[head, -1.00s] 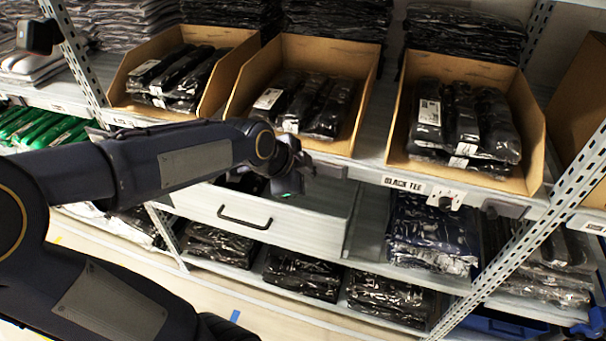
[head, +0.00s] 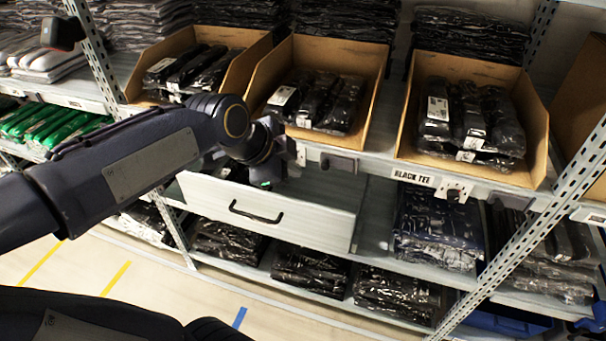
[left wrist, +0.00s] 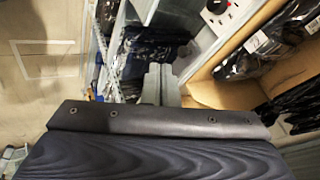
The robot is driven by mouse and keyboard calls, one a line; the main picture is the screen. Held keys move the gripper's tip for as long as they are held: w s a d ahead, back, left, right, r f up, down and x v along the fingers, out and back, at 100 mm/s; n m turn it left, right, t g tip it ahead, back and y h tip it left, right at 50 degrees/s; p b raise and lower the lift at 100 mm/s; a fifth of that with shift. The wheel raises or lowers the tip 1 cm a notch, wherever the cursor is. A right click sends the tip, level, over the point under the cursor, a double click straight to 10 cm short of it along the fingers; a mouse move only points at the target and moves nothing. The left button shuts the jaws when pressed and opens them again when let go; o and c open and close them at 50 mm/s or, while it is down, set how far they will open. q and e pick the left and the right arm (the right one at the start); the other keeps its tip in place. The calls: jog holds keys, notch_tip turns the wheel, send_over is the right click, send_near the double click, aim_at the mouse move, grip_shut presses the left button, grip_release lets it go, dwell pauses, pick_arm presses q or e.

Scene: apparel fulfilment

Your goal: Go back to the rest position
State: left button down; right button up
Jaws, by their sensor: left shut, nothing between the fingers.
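My left gripper (head: 290,158) is at the end of the dark arm coming in from the left. It is in front of the shelf edge, above the left part of the pulled-out drawer (head: 330,222). In the left wrist view its grey fingers (left wrist: 160,84) are together with nothing between them. A dark padded surface (left wrist: 160,150) fills the bottom of that view. A bag of black garments (head: 235,172) shows partly in the drawer, half hidden by the arm. My right gripper is not in view.
Open cardboard bins (head: 472,120) of bagged black garments stand on the shelf above, behind a "BLACK TEE" label (head: 412,177). Slanted perforated posts (head: 550,190) flank the shelves. Bagged stock lies on the lower shelf (head: 310,270). Floor (head: 110,262) is clear at lower left.

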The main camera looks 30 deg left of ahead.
pick_arm(q)
jog(key=s+d+f+n+h+p, duration=0.1)
jog(key=s+d+f+n, duration=0.1)
jog(key=s+d+n, duration=0.2)
jog(key=s+d+f+n+g+p, duration=0.1)
jog(key=s+d+f+n+p, duration=0.1)
jog(key=s+n, duration=0.7)
jog(key=shift+s+d+f+n+g+h, duration=0.3)
jog(key=shift+s+d+f+n+h, duration=0.1)
jog(key=shift+s+d, duration=0.35)
jog(key=shift+w+d, duration=0.1)
dwell(1.3)
